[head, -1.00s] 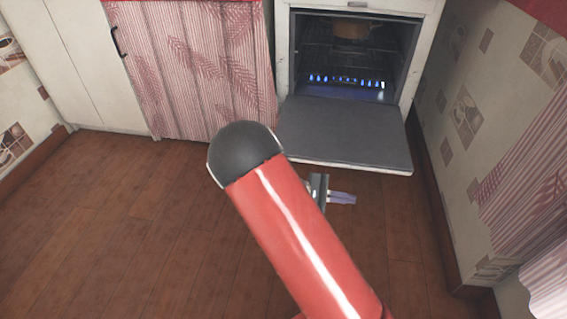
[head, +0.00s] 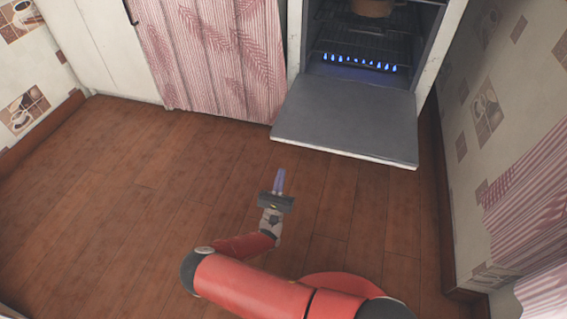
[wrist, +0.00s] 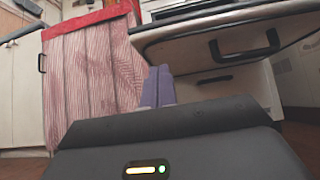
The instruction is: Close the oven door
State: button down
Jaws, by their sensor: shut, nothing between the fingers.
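The oven door (head: 350,122) is folded down flat and wide open in front of the oven (head: 427,75). Blue flames burn inside, and a brown pot (head: 372,7) stands on the rack. My gripper (head: 281,171) is shut and empty, short of the door's front edge near its left corner, apart from it. In the wrist view my purple fingertips (wrist: 160,72) are together and point ahead. The underside of the door (wrist: 235,28) shows above and to the right of them, with a dark handle (wrist: 245,48).
A striped pink curtain (head: 228,50) hangs left of the oven, beside white cabinets (head: 95,45). A tiled wall (head: 490,110) stands close on the right. The wooden floor (head: 130,200) is clear to the left.

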jog(key=x, duration=0.9)
jog(key=shift+s+r, duration=0.1)
